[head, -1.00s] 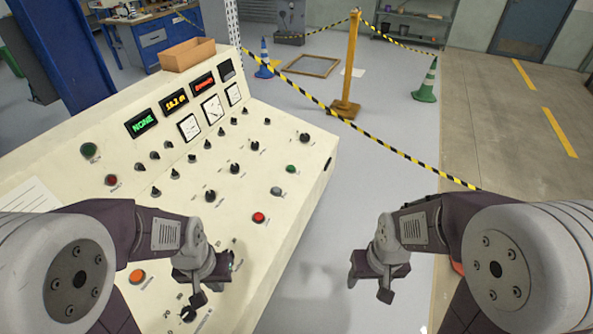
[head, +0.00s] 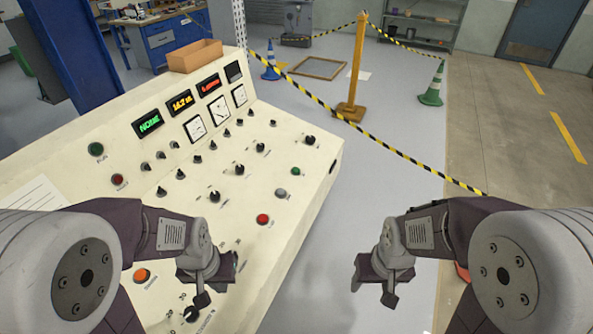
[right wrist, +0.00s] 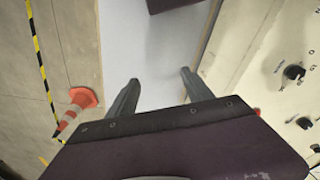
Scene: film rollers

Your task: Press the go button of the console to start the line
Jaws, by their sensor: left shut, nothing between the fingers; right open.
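The cream console (head: 170,225) fills the left and middle of the head view. It bears a green button (head: 97,149) at upper left and another green button (head: 296,171) on the right. There are red buttons (head: 118,180) (head: 263,220), a grey one (head: 281,193) and an orange one (head: 143,276). Their labels are too small to read, so I cannot tell which is go. My left gripper (head: 209,280) is shut and empty over the console's near right part, hiding some controls. My right gripper (head: 376,284) is open and empty, right of the console, over the floor.
Several black knobs, dials and lit displays (head: 149,123) cover the panel. A cardboard-coloured box (head: 195,56) sits on the console's back edge. A striped barrier (head: 345,120) on a yellow post (head: 356,75) runs beyond. An orange-white cone (right wrist: 72,112) shows in the right wrist view.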

